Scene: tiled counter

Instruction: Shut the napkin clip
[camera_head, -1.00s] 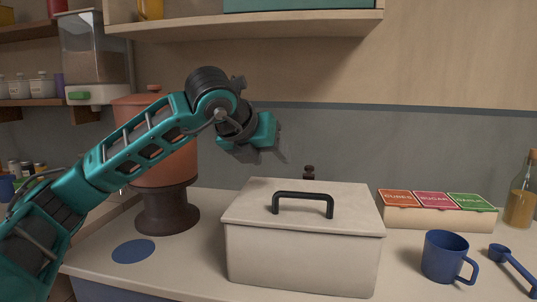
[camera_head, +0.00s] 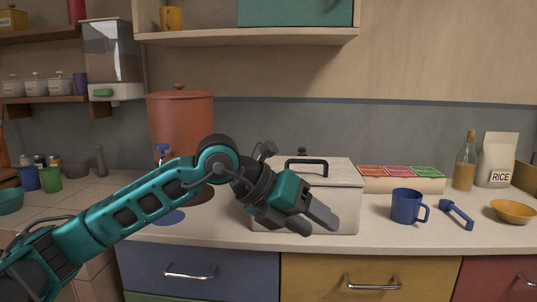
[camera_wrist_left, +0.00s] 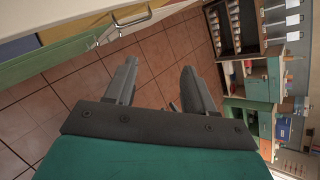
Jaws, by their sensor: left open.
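No napkin clip can be made out in either view. My left gripper (camera_head: 321,223) is open and empty in front of the white lidded box (camera_head: 345,205), near the counter's front edge, and hides part of the box. My right gripper is not in view.
A blue mug (camera_head: 405,206), a blue scoop (camera_head: 456,213) and a yellow bowl (camera_head: 513,211) stand to the right on the counter. A terracotta dispenser (camera_head: 180,125) stands behind my left arm. Drawers with handles (camera_head: 372,283) lie below the counter edge.

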